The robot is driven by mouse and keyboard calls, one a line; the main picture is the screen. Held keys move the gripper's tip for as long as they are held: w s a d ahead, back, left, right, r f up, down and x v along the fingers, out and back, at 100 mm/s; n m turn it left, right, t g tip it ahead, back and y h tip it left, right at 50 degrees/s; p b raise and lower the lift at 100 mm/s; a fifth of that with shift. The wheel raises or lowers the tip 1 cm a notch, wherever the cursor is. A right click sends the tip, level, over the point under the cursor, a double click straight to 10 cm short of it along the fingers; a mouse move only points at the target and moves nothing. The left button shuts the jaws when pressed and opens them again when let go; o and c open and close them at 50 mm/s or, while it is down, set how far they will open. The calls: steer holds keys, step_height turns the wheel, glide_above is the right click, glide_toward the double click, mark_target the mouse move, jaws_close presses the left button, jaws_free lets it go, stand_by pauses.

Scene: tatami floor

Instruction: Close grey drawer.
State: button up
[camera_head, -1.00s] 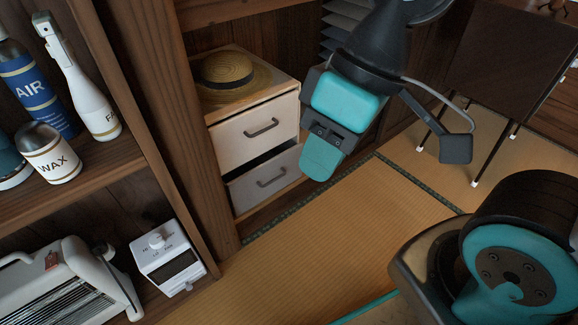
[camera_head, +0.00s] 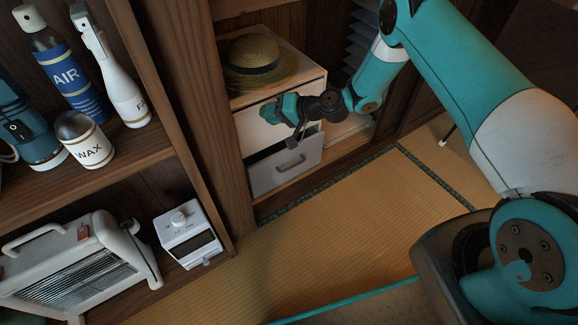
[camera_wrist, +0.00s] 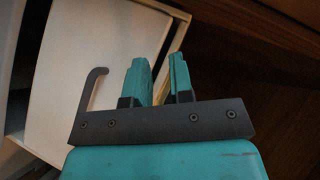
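The grey drawer (camera_head: 265,177) is the lower of two in a small cabinet in the head view. It stands pulled out, with a dark gap above its front and its handle (camera_head: 290,165) clear. My gripper (camera_head: 270,113) is above it, in front of the cream upper drawer (camera_head: 247,134), and hides part of that front. In the wrist view my gripper (camera_wrist: 159,62) has its two teal fingers apart with nothing between them. A pale drawer front (camera_wrist: 95,45) with a dark handle (camera_wrist: 88,92) lies beyond and left of the fingers.
A straw hat (camera_head: 258,55) rests on the cabinet top (camera_head: 305,75). A wooden shelf (camera_head: 125,155) with bottles, a wax can (camera_head: 85,145), a heater (camera_head: 80,275) and a white timer-like box (camera_head: 187,232) stands at left. The tatami floor (camera_head: 330,225) in front is clear.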

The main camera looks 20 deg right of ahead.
steer(key=s+d+f+m+t+h+p, duration=0.1)
steer(key=d+f+m+t, duration=0.15)
steer(key=f, duration=0.45)
steer(key=s+d+f+m+t+h, duration=0.15)
steer(key=d+f+m, duration=0.25)
steer(key=f, duration=0.4)
steer(key=m+t+h, duration=0.4)
steer(key=m+h, duration=0.1)
steer(key=m, duration=0.2)
glide_toward(289, 168)
steer(key=shift+n+y, duration=0.25)
steer(key=w+b, duration=0.1)
steer(key=b, duration=0.6)
steer(key=w+f+b, duration=0.1)
steer(key=w+b, duration=0.1)
steer(key=b, duration=0.5)
steer(key=w+a+f+b, duration=0.1)
steer(key=b, duration=0.6)
steer(key=shift+w, duration=0.15)
steer(key=shift+r+b+x, duration=0.1)
steer(key=shift+b+x, duration=1)
steer(key=shift+x, duration=0.3)
steer(key=shift+r+b+x, duration=0.15)
steer(key=shift+b+x, duration=0.9)
steer(key=shift+x, duration=0.35)
steer(key=shift+w, duration=0.1)
jaws_close()
